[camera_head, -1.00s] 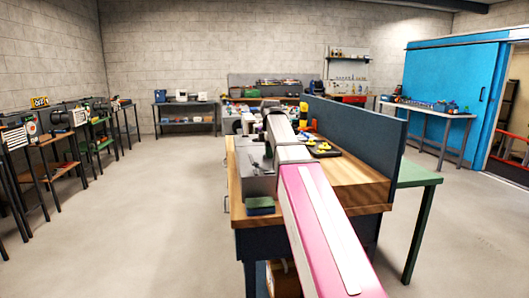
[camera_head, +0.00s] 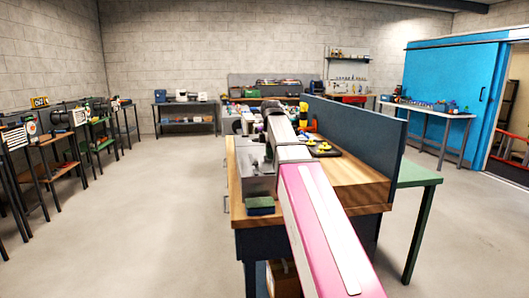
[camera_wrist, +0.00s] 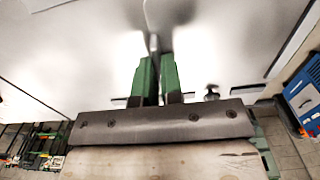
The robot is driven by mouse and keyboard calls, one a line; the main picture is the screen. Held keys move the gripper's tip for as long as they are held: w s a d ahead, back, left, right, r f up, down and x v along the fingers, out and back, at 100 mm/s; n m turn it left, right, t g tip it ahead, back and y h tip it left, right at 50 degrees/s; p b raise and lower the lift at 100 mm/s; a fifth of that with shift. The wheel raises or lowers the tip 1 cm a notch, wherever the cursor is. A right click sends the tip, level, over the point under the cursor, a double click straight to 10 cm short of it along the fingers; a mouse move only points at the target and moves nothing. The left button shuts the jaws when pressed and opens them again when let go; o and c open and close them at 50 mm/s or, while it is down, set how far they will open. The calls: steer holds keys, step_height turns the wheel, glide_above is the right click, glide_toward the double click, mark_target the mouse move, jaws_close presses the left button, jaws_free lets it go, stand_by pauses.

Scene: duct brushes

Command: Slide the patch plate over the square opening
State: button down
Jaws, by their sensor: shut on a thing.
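In the wrist view, the green fingers of my gripper (camera_wrist: 157,62) are shut on a slim grey upright handle (camera_wrist: 153,43). The handle stands over a pale, shiny metal surface (camera_wrist: 80,60). I cannot clearly tell the patch plate's edges from the metal around it, and the square opening does not show. A small dark knob (camera_wrist: 211,93) stands on the metal to the right of the fingers. In the head view, the metal duct box (camera_head: 257,182) sits on the near left of the wooden bench, and my arm hides much of the area around my gripper.
A green-topped block (camera_head: 260,204) lies at the bench's (camera_head: 350,175) front left. A dark tray with yellow items (camera_head: 322,149) lies right of my arm. A tall blue-grey panel (camera_head: 355,135) borders the bench's right side. Floor on the left is clear.

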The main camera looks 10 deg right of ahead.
steer(key=c, duration=1.4)
jaws_free()
steer(key=shift+o, duration=0.2)
steer(key=shift+r, duration=0.15)
steer(key=shift+r, duration=3.8)
steer(key=shift+s, duration=0.1)
